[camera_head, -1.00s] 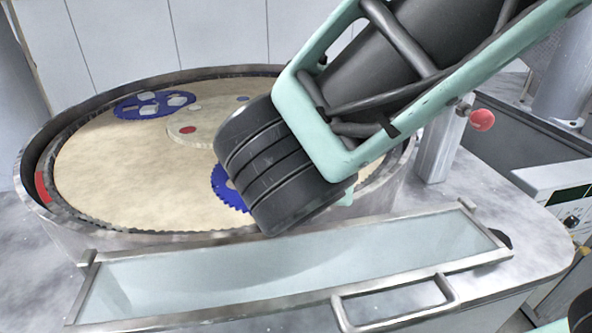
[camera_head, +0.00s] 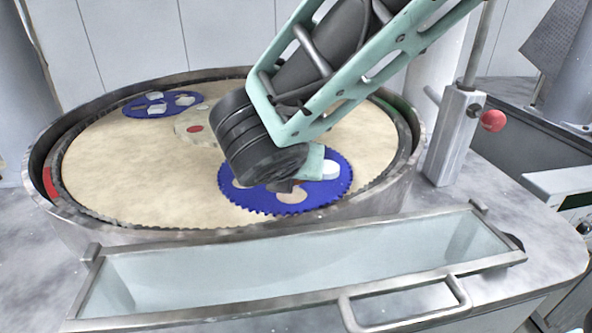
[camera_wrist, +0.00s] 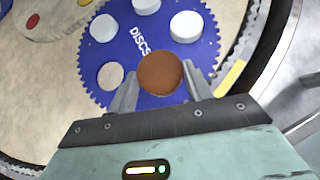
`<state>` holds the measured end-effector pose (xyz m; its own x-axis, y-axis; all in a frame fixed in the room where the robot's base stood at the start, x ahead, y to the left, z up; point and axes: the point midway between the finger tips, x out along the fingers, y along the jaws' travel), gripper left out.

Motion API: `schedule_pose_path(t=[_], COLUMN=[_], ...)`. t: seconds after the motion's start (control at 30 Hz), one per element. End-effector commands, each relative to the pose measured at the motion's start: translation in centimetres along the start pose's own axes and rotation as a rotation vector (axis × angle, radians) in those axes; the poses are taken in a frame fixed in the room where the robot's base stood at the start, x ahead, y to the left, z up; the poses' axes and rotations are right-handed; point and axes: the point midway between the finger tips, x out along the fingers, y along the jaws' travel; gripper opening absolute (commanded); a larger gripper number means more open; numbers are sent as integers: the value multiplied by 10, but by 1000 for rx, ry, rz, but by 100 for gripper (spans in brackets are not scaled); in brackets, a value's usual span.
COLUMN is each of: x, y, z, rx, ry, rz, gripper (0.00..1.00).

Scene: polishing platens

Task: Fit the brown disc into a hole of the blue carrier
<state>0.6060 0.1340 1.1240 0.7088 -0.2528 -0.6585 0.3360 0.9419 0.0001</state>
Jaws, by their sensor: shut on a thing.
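The brown disc (camera_wrist: 160,73) is between the two fingertips of my gripper (camera_wrist: 161,86), which is shut on it. My gripper (camera_head: 291,183) is over the near blue carrier (camera_head: 315,203) in the head view. This toothed carrier also shows in the wrist view (camera_wrist: 88,57), with lettering on it and several white discs, one of them (camera_wrist: 187,26) just beyond the brown disc. An empty round hole (camera_wrist: 110,75) shows left of the brown disc, with beige beneath. The disc covers what lies under it, and I cannot tell its height above the carrier.
The beige platen (camera_head: 120,180) sits inside a raised metal rim (camera_head: 52,222). A second blue carrier (camera_head: 131,111) with white discs lies at its far left. A pale round plate with a red spot (camera_head: 195,129) is near the middle. A glass-panelled guard with a handle (camera_head: 405,304) stands in front.

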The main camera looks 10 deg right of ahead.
Motion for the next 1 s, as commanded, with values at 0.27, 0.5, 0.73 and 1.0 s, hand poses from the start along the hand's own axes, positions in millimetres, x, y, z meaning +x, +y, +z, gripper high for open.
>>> schedule_pose_path(t=[0.27,0.5,0.73,1.0], x=[23,31,32,32], y=[5,5,5,5], z=[-15,-25,-26,-26], rx=[0,1,1,0], ry=[0,-1,0,0], rz=[0,0,0,0], gripper=[27,27,27,27])
